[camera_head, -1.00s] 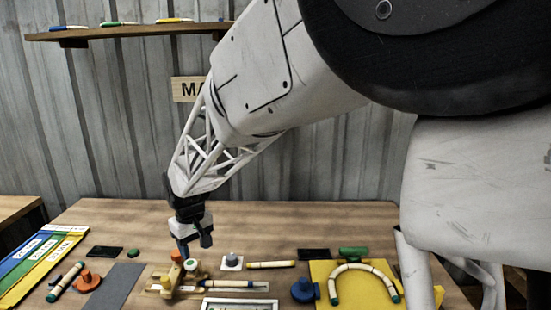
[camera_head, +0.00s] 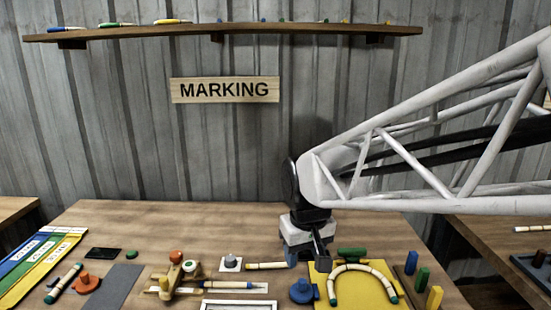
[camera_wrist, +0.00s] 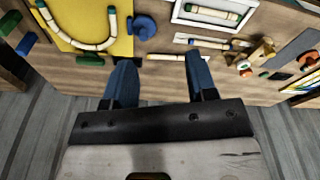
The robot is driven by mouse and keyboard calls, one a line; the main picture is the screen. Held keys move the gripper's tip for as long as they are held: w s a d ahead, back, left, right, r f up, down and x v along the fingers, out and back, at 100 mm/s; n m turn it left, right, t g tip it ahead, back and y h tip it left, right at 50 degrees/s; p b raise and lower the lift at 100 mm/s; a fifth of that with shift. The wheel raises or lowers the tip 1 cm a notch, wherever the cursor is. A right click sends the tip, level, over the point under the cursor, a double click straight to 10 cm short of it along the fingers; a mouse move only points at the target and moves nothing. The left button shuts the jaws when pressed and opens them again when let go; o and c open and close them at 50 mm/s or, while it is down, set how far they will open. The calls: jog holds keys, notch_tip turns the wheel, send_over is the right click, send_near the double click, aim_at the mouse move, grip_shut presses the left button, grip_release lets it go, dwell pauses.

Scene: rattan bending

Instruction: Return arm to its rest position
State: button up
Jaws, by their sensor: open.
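My gripper (camera_head: 320,250) hangs over the back right part of the workbench (camera_head: 180,220) in the head view, behind the yellow board. In the wrist view its two blue fingers (camera_wrist: 156,72) are spread apart with nothing between them. A bent rattan piece (camera_head: 362,268) with green ends lies as an arch on the yellow board (camera_head: 375,298). A straight rattan piece (camera_head: 266,266) lies left of the gripper. The gripper touches none of these that I can see.
A wooden jig (camera_head: 172,278), a blue knob piece (camera_head: 302,291) and a white frame (camera_head: 238,305) stand on the bench. Green and yellow pegs (camera_head: 422,280) stand at the right. A shelf (camera_head: 140,31) and a MARKING sign (camera_head: 225,89) are on the back wall.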

jog(key=s+d+f+m+t, duration=0.1)
jog(key=s+d+m, duration=0.3)
jog(key=s+d, duration=0.8)
jog(key=s, duration=0.4)
jog(key=shift+s+d+f+h, duration=0.15)
jog(key=shift+d+f+h, duration=0.1)
jog(key=shift+d+h, duration=0.1)
jog(key=shift+o, duration=0.3)
dwell(1.4)
